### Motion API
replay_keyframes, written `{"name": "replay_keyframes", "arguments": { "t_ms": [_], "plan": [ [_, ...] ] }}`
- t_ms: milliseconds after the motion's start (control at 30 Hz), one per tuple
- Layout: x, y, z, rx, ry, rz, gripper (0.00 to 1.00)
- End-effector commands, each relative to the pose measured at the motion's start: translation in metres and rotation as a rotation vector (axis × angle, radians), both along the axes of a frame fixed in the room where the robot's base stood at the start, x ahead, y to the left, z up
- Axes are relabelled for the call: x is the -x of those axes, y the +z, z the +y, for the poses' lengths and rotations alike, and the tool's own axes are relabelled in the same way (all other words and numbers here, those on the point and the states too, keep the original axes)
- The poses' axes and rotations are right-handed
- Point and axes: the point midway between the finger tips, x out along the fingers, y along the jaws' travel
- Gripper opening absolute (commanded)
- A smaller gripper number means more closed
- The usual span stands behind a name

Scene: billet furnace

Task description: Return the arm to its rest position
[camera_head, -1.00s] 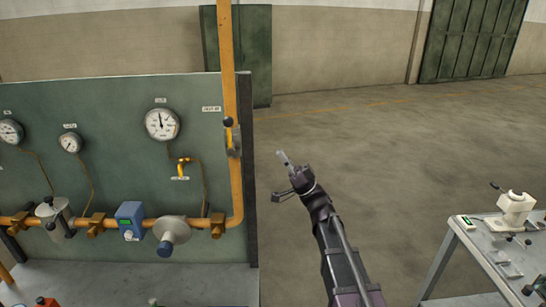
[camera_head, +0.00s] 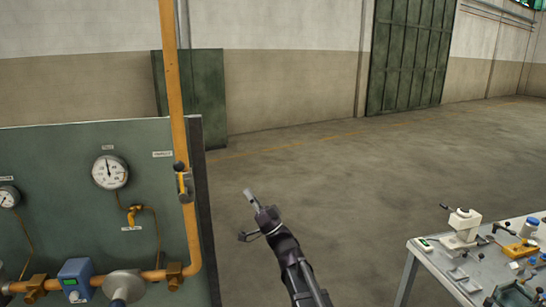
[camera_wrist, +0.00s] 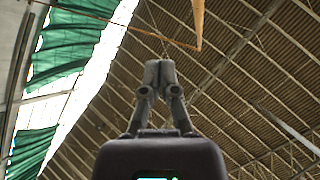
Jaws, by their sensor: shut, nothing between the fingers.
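My gripper (camera_head: 249,194) is at the end of my raised arm in the head view, over open floor just right of the gauge panel. It holds nothing. In the wrist view my gripper (camera_wrist: 160,70) has its two fingers together, pointing up towards the roof. The arm is apart from the panel and from the table, with clear space on both sides.
A grey table (camera_head: 425,262) with several tools stands at the lower right. The floor (camera_head: 340,190) between them is clear.

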Motion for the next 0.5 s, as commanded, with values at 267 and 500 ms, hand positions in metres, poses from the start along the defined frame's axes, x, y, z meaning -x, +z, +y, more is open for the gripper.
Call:
{"name": "replay_keyframes", "arguments": {
  "t_ms": [267, 500],
  "plan": [
    [-0.044, -0.035, -0.04, 0.074, -0.328, 0.214, 0.0],
    [-0.072, -0.078, -0.08, 0.183, -0.571, 0.416, 0.0]
  ]
}}
